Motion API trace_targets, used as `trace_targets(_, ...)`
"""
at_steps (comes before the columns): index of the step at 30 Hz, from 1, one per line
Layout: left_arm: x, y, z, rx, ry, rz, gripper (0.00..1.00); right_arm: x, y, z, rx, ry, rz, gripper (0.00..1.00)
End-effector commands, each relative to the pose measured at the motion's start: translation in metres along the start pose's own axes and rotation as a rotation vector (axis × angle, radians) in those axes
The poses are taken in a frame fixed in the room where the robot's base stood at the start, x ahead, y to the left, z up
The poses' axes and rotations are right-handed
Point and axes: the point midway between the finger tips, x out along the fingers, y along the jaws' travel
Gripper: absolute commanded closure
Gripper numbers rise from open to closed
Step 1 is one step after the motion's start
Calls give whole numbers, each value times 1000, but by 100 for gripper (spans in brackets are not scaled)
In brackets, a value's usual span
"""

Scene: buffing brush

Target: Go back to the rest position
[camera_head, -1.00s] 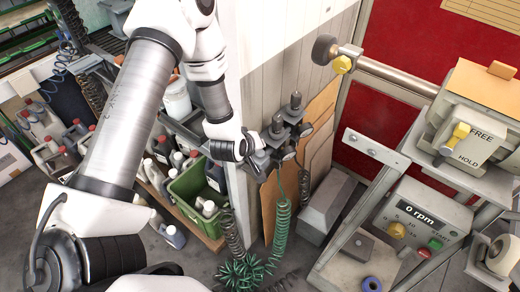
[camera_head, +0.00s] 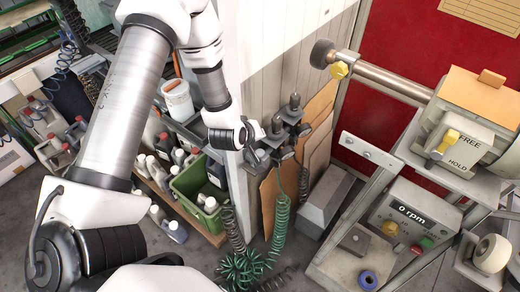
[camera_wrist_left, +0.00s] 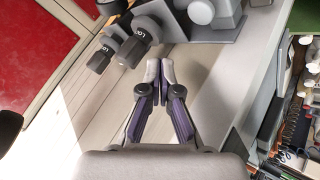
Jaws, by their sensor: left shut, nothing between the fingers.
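My left arm comes in from the left in the head view. Its left gripper (camera_head: 251,146) is beside the edge of the white panelled wall, just left of a cluster of dark valve fittings (camera_head: 286,130). In the left wrist view the gripper's two fingers (camera_wrist_left: 160,68) are shut together with nothing between them. Dark knobs (camera_wrist_left: 133,45) with partly readable lettering are just beyond the fingertips; I cannot tell the exact gap. My right gripper is in neither view.
On the right stands a grey machine with a FREE/HOLD plate (camera_head: 462,155), a shaft (camera_head: 392,80) and a 0 rpm panel (camera_head: 410,217). A green coiled hose (camera_head: 279,215) hangs below the fittings. A green crate (camera_head: 190,185) and bottles are left of the wall.

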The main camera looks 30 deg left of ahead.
Motion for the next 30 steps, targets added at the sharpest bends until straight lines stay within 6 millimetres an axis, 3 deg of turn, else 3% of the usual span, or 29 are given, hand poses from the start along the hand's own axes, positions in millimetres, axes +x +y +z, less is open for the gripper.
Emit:
trace_targets(9,0,-1,1,0,-1,0,100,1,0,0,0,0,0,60)
trace_targets(12,7,-12,13,10,-19,-20,100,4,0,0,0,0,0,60)
trace_targets(14,14,-28,36,38,-53,-49,100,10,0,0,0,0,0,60)
trace_targets(17,19,-68,97,116,-161,-127,100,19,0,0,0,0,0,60)
trace_targets(18,16,-87,126,163,-222,-165,100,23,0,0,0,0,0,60)
trace_targets(21,-6,-136,196,332,-402,-253,100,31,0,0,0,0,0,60)
trace_targets(24,-41,-176,248,527,-587,-308,100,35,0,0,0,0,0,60)
trace_targets(27,-76,-194,267,723,-738,-307,100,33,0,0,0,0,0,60)
trace_targets(30,-80,-197,268,812,-780,-282,100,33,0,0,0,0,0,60)
